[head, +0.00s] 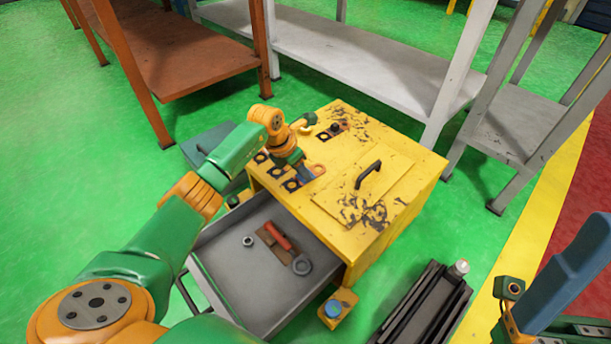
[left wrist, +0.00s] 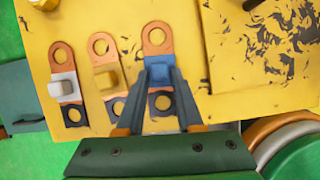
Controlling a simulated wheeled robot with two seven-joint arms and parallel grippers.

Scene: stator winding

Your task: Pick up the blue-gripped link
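The blue-gripped link (left wrist: 158,40) lies flat on the yellow cabinet top in the left wrist view, with a copper ring at the far end and a dark ring at the near end. My left gripper (left wrist: 160,72) reaches down over it, one finger on each side of the blue grip, with no clear gap. In the head view my left gripper (head: 298,162) is at the cabinet's left edge, partly hiding the link (head: 317,170). A white-gripped link (left wrist: 64,87) and a tan-gripped link (left wrist: 104,78) lie to its left.
The yellow cabinet (head: 395,172) has a dark handle (head: 368,174) on top. Its grey drawer (head: 235,281) stands open, holding a red-handled tool (head: 278,235) and rings. An orange table (head: 185,62) and grey shelving (head: 350,58) stand behind. Green floor is clear at left.

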